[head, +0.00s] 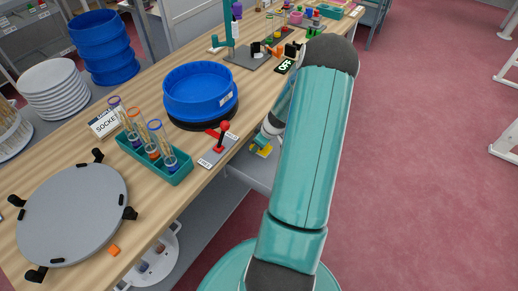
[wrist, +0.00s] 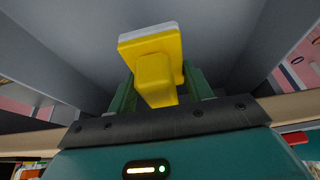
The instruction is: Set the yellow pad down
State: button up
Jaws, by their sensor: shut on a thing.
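My gripper (wrist: 158,88) is shut on the yellow pad (wrist: 150,48) in the wrist view, with a green finger on each side of its block-like grip. The pad's far face has a pale grey-white layer. In the head view the yellow pad (head: 262,151) shows as a small patch beside the bench's front edge, lower than the bench top. My gripper there is mostly hidden behind my own teal arm. In the wrist view grey panels surround the pad; I cannot tell whether it touches one.
The wooden bench (head: 70,170) holds a blue sieve (head: 200,92), a red-knobbed lever (head: 219,146), a teal tube rack (head: 160,165) and a clamped grey disc (head: 72,215) near its front edge. A grey shelf (head: 232,205) lies below.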

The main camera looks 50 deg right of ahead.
aim_at(269, 150)
jog(key=shift+w+d+f, duration=0.15)
jog(key=shift+w+f, duration=0.05)
jog(key=shift+f, duration=0.1)
jog(key=shift+w+f, duration=0.1)
jog(key=shift+f, duration=1.5)
jog(key=shift+f, duration=0.15)
jog(key=o, duration=1)
jog(key=v, duration=1.2)
